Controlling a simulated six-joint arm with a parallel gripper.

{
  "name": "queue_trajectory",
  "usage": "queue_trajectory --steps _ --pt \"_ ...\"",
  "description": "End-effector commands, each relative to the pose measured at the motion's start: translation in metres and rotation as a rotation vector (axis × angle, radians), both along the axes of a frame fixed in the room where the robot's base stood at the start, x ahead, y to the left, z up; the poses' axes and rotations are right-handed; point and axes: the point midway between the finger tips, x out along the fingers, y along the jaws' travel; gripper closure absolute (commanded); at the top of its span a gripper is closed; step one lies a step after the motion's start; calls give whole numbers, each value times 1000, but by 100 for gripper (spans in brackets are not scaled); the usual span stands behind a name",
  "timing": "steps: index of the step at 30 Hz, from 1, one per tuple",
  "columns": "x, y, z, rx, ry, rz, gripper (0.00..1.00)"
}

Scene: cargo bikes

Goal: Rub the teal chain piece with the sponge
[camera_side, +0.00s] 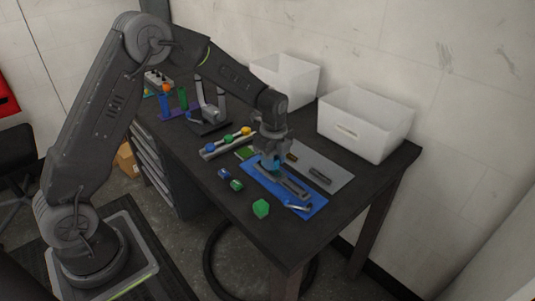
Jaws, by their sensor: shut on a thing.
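My gripper (271,165) points down over the far left part of a blue mat (315,209). It is shut on a small teal-blue thing (269,163), mostly hidden by the jaws; I cannot tell whether this is the sponge or the teal chain piece. A long grey holder (290,185) lies on the mat, just in front of and right of the gripper. I cannot tell whether the held thing touches it.
A grey mat (335,170) with a dark piece (320,176) lies behind the blue one. A silvery tool (298,205) is on the blue mat. Small cylinders (231,179) lie left. A rack with coloured knobs (228,140) and white bins (365,123) stand farther back.

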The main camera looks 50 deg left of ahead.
Motion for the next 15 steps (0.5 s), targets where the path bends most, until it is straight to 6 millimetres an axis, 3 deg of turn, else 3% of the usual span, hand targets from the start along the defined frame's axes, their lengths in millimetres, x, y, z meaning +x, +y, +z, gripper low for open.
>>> queue_trajectory --steps 8,15 --pt "0 -24 -1 0 0 -1 92" --pt "0 2 -1 0 1 3 92"
